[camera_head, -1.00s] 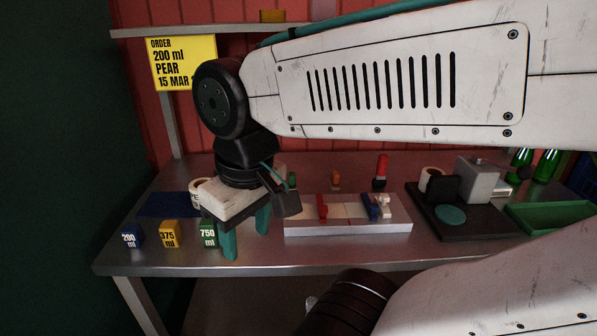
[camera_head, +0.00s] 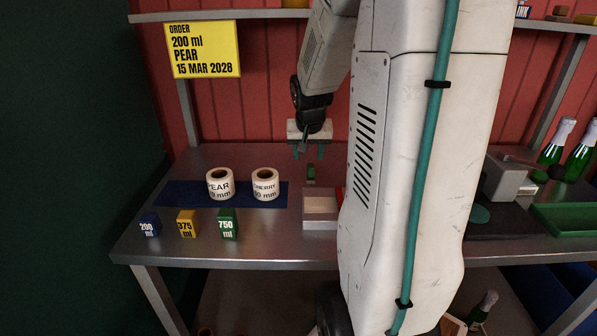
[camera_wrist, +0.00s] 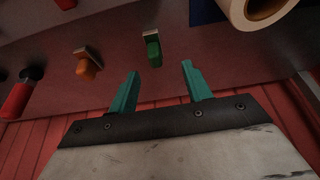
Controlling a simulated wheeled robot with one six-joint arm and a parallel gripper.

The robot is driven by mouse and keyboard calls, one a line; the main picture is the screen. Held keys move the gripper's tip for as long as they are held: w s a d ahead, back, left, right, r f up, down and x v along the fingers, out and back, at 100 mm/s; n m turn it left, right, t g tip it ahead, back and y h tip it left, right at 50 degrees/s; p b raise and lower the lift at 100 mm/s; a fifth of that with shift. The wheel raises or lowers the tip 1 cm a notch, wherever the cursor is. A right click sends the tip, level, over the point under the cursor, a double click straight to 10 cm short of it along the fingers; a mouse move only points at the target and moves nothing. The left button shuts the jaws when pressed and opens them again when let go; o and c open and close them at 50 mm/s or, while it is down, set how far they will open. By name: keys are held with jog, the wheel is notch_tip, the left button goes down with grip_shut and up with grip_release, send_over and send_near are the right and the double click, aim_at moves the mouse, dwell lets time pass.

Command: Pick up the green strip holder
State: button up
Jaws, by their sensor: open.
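The green strip holder (camera_head: 311,173) stands on the metal table near its back edge. It also shows in the wrist view (camera_wrist: 153,49) as a small green piece with a pale top, upper middle. My gripper (camera_head: 308,152) is above and behind it in the head view, with teal fingers pointing down. In the wrist view the two fingers (camera_wrist: 160,82) are apart with nothing between them. The green holder lies beyond the fingertips, roughly between their lines and nearer the left finger, not touching either.
An orange holder (camera_wrist: 86,65) and a red-and-black one (camera_wrist: 20,95) stand to its left in the wrist view. PEAR (camera_head: 220,184) and CHERRY (camera_head: 265,184) rolls stand on a blue mat (camera_head: 185,194). My arm hides the table's middle.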

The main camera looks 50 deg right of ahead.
aim_at(311, 166)
jog(key=shift+d+f, duration=0.35)
jog(key=shift+d, duration=0.2)
jog(key=shift+d+f, duration=0.25)
jog(key=shift+f, duration=0.1)
jog(key=x, duration=0.7)
jog(key=shift+a, duration=0.1)
jog(key=c, duration=1.1)
